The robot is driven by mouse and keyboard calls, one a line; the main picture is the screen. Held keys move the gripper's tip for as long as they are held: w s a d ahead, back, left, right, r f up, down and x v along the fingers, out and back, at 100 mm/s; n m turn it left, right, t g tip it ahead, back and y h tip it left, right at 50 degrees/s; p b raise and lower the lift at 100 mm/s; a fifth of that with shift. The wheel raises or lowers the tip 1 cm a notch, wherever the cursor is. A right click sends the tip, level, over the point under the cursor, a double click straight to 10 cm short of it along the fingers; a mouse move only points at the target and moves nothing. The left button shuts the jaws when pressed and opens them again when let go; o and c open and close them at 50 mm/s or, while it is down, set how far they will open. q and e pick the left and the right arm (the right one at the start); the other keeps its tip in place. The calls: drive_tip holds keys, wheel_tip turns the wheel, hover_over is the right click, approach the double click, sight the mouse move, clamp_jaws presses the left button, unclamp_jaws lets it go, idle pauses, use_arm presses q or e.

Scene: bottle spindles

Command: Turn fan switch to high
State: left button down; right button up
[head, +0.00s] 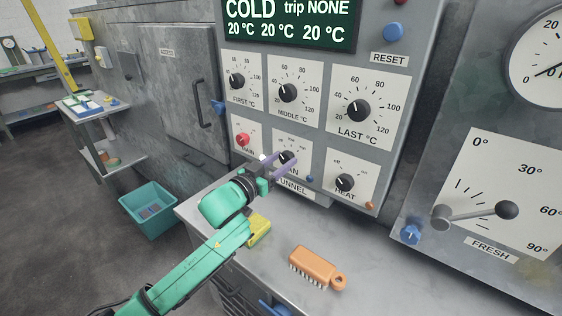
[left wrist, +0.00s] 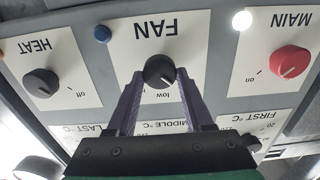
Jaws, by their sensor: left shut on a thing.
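The fan switch is a round black knob (head: 286,157) on a white plate in the panel's lower row. In the left wrist view the knob (left wrist: 159,71) appears upside down under the word FAN, with "low" printed near it. My left gripper (head: 283,166) has its purple fingers on both sides of the knob and is shut on it; the fingers (left wrist: 159,78) also show in the left wrist view. The fingers hide part of the dial's marks. I cannot tell exactly where the knob's pointer stands. My right gripper is not in view.
The red main knob (head: 243,140) and black heat knob (head: 344,182) flank the fan switch. Three temperature dials (head: 288,92) sit above. An orange brush (head: 313,267) and a yellow block (head: 259,230) lie on the counter. The FRESH lever (head: 470,213) stands at right.

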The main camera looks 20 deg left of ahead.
use_arm(q)
drive_tip(key=m+p, duration=0.1)
drive_tip(key=m, duration=0.2)
drive_tip(key=shift+m, duration=0.3)
drive_tip(key=m, duration=0.4)
drive_tip(key=shift+d+p, duration=0.1)
drive_tip(key=shift+p, duration=0.25)
drive_tip(key=m, duration=0.6)
drive_tip(key=shift+f, duration=0.1)
drive_tip(key=shift+f+m, duration=0.1)
drive_tip(key=shift+m, duration=2.1)
drive_tip(key=shift+c, duration=1.5)
unclamp_jaws()
drive_tip(key=shift+d, duration=0.1)
drive_tip(key=shift+s, duration=0.1)
